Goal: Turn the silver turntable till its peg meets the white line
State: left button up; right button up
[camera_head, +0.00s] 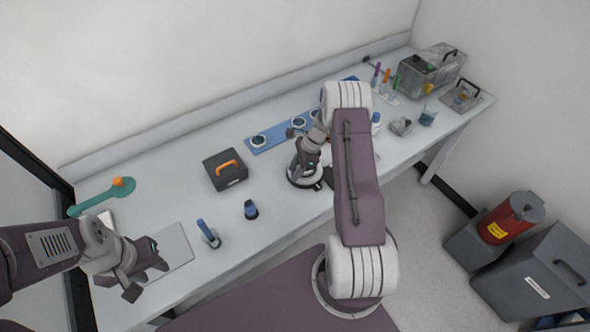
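A round turntable (291,180) with a pale rim and dark base sits on the bench near the middle. My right gripper (303,170) points down over it, with its fingers at or just above the top. The gripper and arm cover much of the turntable, so I cannot make out the peg or the white line, or tell whether the fingers touch anything. My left gripper (149,279) is open and empty above the bench's front left part, beside a flat grey plate (174,249).
A dark box with an orange handle (226,170) stands left of the turntable. Blue-topped items (208,233) and (251,210) stand near the front edge. A blue strip (280,133) with round pieces lies behind. Metal cases (432,72) stand far right.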

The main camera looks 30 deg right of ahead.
aim_at(303, 180)
jog(key=shift+w+f, duration=0.1)
jog(key=shift+w, duration=0.15)
grip_shut()
pick_arm(q)
jog(key=shift+w, duration=0.3)
